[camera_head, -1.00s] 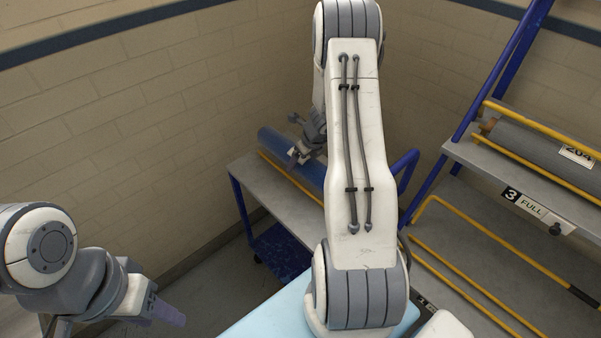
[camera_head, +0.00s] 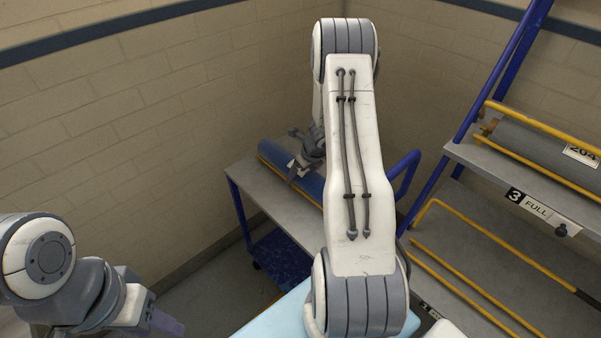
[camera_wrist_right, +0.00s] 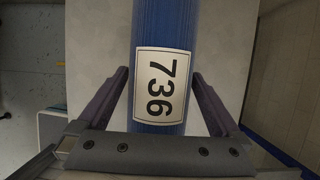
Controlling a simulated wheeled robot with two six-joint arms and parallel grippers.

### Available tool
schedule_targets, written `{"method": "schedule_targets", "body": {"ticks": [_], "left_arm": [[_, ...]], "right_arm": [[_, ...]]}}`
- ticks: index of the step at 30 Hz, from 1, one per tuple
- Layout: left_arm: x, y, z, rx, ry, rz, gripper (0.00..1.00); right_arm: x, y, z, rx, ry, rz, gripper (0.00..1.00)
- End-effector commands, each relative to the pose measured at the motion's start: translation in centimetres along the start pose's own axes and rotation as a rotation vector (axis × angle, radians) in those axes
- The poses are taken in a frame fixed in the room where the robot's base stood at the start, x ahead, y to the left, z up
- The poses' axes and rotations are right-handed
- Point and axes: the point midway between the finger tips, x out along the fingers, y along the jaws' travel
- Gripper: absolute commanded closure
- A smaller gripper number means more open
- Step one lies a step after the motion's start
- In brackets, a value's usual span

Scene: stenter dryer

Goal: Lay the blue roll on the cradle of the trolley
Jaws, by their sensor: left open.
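The blue roll (camera_head: 274,153) lies along the top of the trolley (camera_head: 245,182), behind a yellow rail (camera_head: 268,166) of its cradle. Its far end shows; the near part is hidden by my right arm. In the right wrist view the blue roll (camera_wrist_right: 163,22) runs between my fingers, with a white label reading 736. My right gripper (camera_wrist_right: 160,74) is open around it, with a small gap on each side. In the head view the right gripper (camera_head: 296,170) is at the roll. My left gripper (camera_head: 168,322) is open and empty at the lower left, away from the trolley.
A rack (camera_head: 470,150) at the right holds a grey roll (camera_head: 535,147) labelled 204 between yellow rails; a sign there reads 3 FULL. Brick walls stand close behind and left of the trolley. A blue handle (camera_head: 406,172) rises at the trolley's right. A light blue surface (camera_head: 275,318) lies in front.

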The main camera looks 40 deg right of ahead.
Motion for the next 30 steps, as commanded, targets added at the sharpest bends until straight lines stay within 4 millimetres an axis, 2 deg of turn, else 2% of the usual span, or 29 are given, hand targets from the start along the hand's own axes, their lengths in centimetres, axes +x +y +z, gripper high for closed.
{"method": "schedule_targets", "body": {"ticks": [5,8,15,21,24,30], "left_arm": [[-0.6,0.0,0.0,0.0,0.0,0.0,0.5],[-0.9,0.1,-0.1,0.0,0.0,0.0,0.5],[-2.5,0.2,-0.1,0.0,0.0,0.0,0.5],[-3.4,0.2,-0.2,0.0,0.0,0.0,0.5],[-3.6,0.3,-0.2,0.0,0.0,0.0,0.5],[-3.6,0.3,-0.2,0.0,0.0,0.0,0.5]], "right_arm": [[-0.8,0.0,0.2,0.0,-0.001,-0.001,0.0],[-2.4,-0.1,0.3,0.0,-0.002,-0.002,0.0],[-7.8,-0.1,0.3,0.0,-0.003,-0.003,0.0],[-11.1,0.0,0.2,0.0,-0.001,-0.001,0.0],[-11.9,0.0,0.2,0.001,-0.001,0.0,0.0],[-12.3,0.0,0.1,0.0,0.001,0.0,0.0]]}}
